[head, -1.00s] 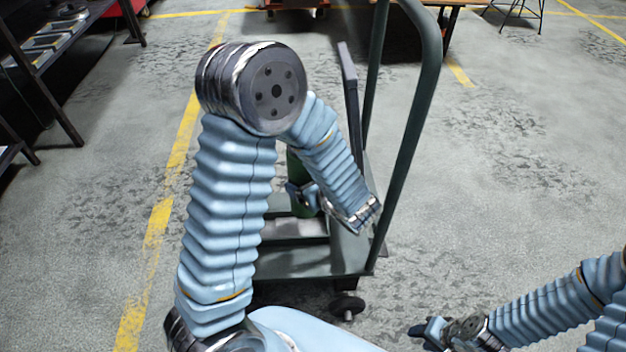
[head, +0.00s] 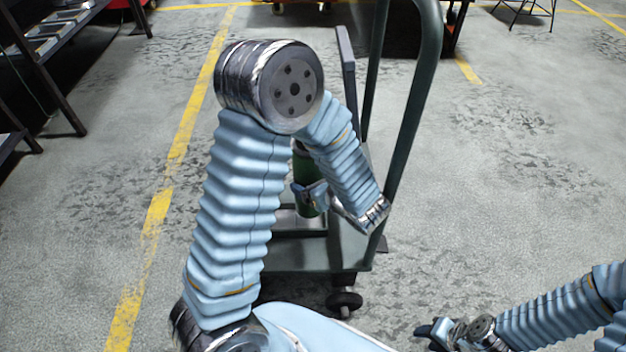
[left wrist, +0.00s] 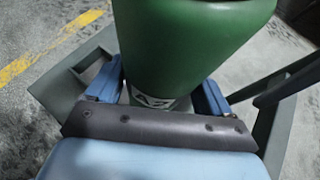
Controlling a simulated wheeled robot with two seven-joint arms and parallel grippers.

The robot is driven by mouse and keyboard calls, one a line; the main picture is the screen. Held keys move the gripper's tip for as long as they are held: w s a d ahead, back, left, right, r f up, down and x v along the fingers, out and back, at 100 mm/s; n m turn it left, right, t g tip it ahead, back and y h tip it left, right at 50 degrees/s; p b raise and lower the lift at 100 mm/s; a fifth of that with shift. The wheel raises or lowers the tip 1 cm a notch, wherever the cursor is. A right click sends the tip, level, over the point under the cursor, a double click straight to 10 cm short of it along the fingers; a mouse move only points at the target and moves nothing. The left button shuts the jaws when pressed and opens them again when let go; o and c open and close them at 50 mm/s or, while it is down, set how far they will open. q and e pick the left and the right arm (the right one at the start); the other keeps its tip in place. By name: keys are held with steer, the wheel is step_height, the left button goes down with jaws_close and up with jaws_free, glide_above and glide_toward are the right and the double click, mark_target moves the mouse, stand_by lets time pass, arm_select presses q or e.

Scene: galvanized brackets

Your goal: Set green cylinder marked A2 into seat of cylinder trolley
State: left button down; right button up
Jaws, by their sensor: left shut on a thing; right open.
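The green cylinder (head: 308,196) stands about upright over the cylinder trolley (head: 315,257), partly hidden by my left arm. In the left wrist view the green cylinder (left wrist: 190,45) fills the upper middle, with a white label, partly covered, that seems to read A2. My left gripper (head: 312,192) is shut around its side, and its blue fingers (left wrist: 158,88) show on both sides of it. The trolley's seat is mostly hidden; I cannot tell whether the cylinder's base touches it. My right gripper (head: 432,332) is open and empty at the lower right, away from the trolley.
The trolley's tall green handle (head: 411,120) rises just right of my left forearm. A dark shelf (head: 45,50) stands at the upper left. A yellow floor line (head: 157,215) runs left of the trolley.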

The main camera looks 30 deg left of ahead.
arm_select(q)
steer(key=shift+f+b, duration=0.5)
steer(key=shift+f, duration=0.3)
stand_by(0.4)
steer(key=shift+f+b, duration=0.1)
steer(key=shift+b, duration=0.2)
steer(key=shift+f+b, duration=2.35)
steer(key=shift+f, duration=0.3)
steer(key=shift+c, duration=0.7)
jaws_free()
steer(key=shift+r, duration=0.15)
steer(key=shift+o, duration=0.7)
